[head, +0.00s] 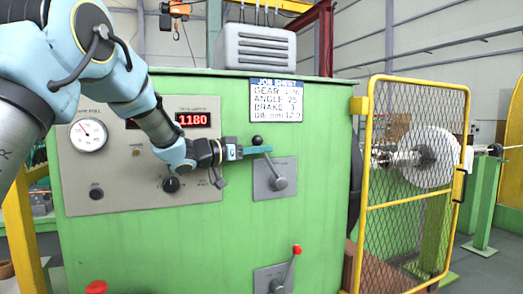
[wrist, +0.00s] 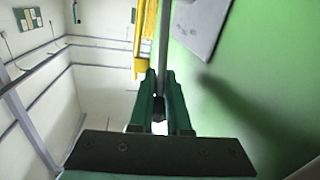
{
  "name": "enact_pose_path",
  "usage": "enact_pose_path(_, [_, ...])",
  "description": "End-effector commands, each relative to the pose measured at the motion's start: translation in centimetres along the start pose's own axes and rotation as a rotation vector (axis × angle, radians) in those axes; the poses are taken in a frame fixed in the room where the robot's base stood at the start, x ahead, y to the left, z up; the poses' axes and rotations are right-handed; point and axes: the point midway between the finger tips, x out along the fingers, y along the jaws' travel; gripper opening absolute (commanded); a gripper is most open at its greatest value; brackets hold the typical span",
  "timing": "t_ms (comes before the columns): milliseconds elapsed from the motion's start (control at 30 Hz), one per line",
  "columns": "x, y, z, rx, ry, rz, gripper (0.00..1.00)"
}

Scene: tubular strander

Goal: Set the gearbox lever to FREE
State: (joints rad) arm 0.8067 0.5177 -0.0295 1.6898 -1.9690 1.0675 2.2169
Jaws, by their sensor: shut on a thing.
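The gearbox lever (head: 268,163) is a grey rod with a black knob, on a grey plate (head: 286,166) on the front of the green machine. It leans up and to the left from its pivot. My gripper (head: 262,150) reaches in from the left, its teal fingers shut on the lever just below the knob. In the wrist view, the lever's grey rod (wrist: 164,50) runs up from between the fingertips (wrist: 160,85). The fingers partly hide the lever, and I cannot read any position marks, including FREE, on the plate.
A second lever with a red knob (head: 297,250) sits lower on the machine. A red button (head: 96,287) is at the lower left. The control panel (head: 110,190) has a gauge and a display reading 1180. A yellow mesh guard (head: 412,150) stands to the right.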

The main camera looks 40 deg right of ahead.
Motion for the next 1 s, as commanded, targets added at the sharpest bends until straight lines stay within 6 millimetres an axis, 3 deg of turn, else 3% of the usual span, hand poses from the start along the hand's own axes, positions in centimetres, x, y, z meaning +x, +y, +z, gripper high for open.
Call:
enact_pose_path(533, [0.2,-0.1,-0.4,0.01,-0.01,-0.004,0.0])
enact_pose_path(1000, [2.4,0.5,-1.7,0.044,-0.198,-0.024,0.0])
